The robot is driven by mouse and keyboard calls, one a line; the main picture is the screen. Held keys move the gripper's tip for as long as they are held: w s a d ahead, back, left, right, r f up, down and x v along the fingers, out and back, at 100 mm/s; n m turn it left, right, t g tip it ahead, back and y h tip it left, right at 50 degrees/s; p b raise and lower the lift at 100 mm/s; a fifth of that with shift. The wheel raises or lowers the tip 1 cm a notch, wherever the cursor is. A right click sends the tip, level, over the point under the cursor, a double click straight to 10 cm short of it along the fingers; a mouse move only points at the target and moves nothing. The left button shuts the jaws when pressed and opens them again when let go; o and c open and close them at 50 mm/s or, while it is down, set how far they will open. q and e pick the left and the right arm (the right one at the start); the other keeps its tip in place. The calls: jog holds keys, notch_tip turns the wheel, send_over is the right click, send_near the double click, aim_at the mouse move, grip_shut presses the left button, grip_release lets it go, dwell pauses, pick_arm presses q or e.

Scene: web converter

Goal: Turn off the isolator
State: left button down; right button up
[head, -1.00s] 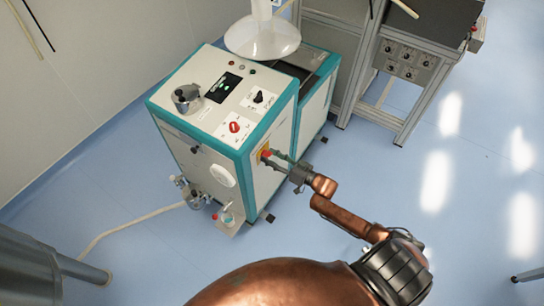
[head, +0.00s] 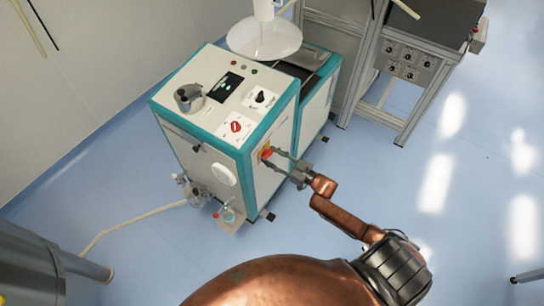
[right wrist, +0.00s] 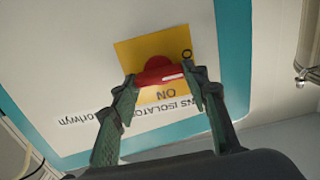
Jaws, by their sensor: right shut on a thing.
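The isolator (head: 265,153) is a red rotary handle on a yellow plate, on the right-hand side face of the white and teal machine (head: 222,150). In the right wrist view the red handle (right wrist: 160,72) lies roughly level across the yellow plate (right wrist: 148,47). The word ON shows upside down below it, and an O is at the plate's upper right. My right gripper (head: 277,160) reaches it from the right. In the right wrist view its fingertips (right wrist: 161,78) are shut on the two ends of the handle. My left gripper is out of view.
The machine's top has a red switch (head: 236,127), a black knob (head: 260,97) and a small display. A grey frame with a control panel (head: 407,61) stands at the back right. A pale hose (head: 135,219) lies on the floor at left.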

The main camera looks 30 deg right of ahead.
jog(key=o, duration=1.1)
jog(key=v, duration=1.2)
jog(key=shift+d+f, duration=0.1)
